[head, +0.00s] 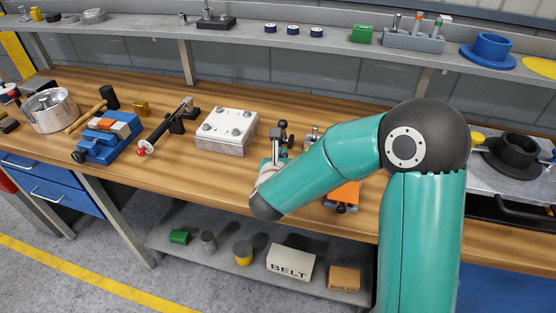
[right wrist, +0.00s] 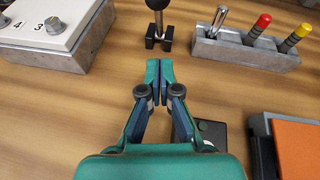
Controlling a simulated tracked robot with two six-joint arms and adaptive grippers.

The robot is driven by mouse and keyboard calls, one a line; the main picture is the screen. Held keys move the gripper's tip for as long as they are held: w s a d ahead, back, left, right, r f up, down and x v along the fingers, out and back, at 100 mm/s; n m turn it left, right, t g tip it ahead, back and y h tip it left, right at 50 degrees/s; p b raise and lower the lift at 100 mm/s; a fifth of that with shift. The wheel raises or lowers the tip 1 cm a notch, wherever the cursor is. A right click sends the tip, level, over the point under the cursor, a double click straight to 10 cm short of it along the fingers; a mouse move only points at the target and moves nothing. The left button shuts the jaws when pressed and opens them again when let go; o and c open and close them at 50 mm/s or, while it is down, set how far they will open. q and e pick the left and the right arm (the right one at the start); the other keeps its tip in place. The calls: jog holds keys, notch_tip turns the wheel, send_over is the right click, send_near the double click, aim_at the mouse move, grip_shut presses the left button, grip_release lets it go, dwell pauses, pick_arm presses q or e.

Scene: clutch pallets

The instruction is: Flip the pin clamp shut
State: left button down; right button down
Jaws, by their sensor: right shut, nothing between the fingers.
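A small black fixture with an upright pin and a round black knob (head: 283,132) stands on the bench in the head view; it appears to be the pin clamp. In the right wrist view its pin and black base (right wrist: 158,38) are just beyond my fingertips, with the knob near the top edge. My right gripper (right wrist: 160,66) is shut and empty, its fingertips together and a gap short of the base. In the head view my forearm and wrist hide part of this area. My left gripper is not in view.
A white plate with knobs (head: 228,131) stands to the left, a grey pen block (right wrist: 245,48) to the right.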

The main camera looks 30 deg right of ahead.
aim_at(284, 133)
jog(key=w+d+p, duration=0.1)
jog(key=w, duration=0.1)
jog(key=w+d+r+p, duration=0.1)
jog(key=w+d, duration=0.1)
jog(key=shift+w+d, duration=0.25)
jog(key=shift+d, duration=0.05)
jog(key=shift+a, duration=0.15)
